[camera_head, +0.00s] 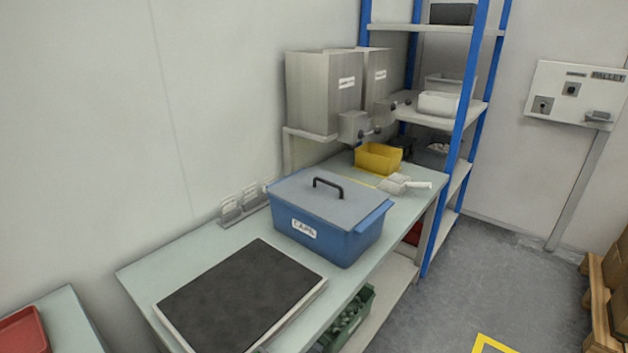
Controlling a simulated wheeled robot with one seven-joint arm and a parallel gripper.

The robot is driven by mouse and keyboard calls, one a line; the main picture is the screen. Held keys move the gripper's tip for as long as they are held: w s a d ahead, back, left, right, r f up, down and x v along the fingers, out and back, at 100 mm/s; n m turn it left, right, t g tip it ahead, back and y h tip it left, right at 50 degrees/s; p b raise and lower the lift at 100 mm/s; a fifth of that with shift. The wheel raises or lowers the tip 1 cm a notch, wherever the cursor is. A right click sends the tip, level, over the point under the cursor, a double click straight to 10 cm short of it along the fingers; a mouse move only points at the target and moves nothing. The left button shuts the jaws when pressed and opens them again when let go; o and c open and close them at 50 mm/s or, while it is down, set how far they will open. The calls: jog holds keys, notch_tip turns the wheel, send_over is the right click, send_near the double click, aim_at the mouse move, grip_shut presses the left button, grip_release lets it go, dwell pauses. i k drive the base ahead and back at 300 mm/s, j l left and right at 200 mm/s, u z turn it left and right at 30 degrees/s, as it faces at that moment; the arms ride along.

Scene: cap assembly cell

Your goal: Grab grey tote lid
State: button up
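The grey tote lid (300,196) lies flat on top of a blue tote (356,238) on the workbench. A dark arched handle (328,184) stands up from the middle of the lid. The tote carries a white label on its front that seems to read "CAPS". The lid covers the tote's opening, so its contents are hidden. My gripper is not in view.
A black mat (240,295) lies left of the tote on the bench (190,247). A yellow bin (378,158) and a white scoop (402,184) sit behind it. Grey dispensers (325,92) hang above.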

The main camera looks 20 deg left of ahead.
aim_at(343, 202)
jog(key=i+l+u, duration=0.1)
jog(key=i+u, duration=0.35)
jog(key=i+l+u, duration=0.25)
jog(key=u, duration=0.2)
jog(key=i+l+u, duration=0.6)
jog(key=l+u, duration=0.25)
jog(key=i+l+u, duration=0.15)
jog(key=l+u, duration=0.3)
jog(key=i+l+u, duration=0.1)
jog(key=l+u, duration=0.35)
jog(key=l, duration=0.15)
jog(key=l+u, duration=0.3)
jog(key=l, duration=0.5)
